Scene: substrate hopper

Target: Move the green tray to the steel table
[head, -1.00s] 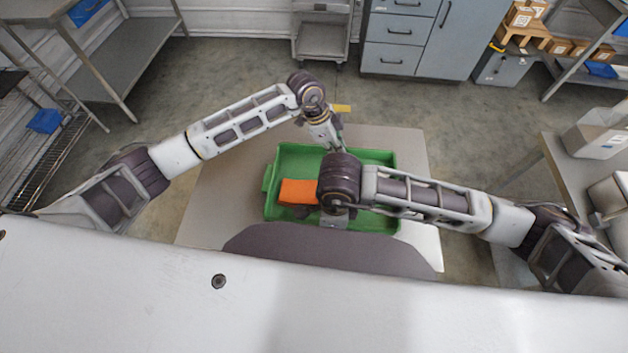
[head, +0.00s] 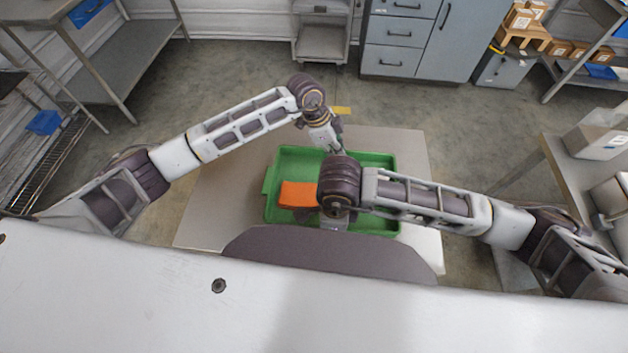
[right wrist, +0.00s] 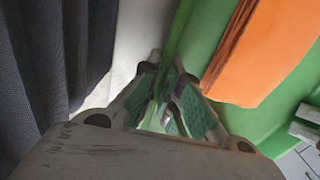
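The green tray (head: 268,190) is over the pale table top in front of me in the head view; I cannot tell whether it touches the top. An orange block (head: 297,194) lies in it, left of centre, and shows large in the right wrist view (right wrist: 262,50). My right gripper (right wrist: 162,78) has its fingers on either side of the tray's near wall (right wrist: 178,35) and looks closed on it; in the head view my own arm hides it. My left gripper (head: 334,150) points down at the tray's far wall, its fingertips mostly hidden.
The pale table (head: 215,205) has bare room left of the tray. A grey metal table (head: 570,165) with pale bins stands at the right. Metal shelving (head: 125,60) stands at the left, grey cabinets (head: 420,45) at the back. Open floor lies between.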

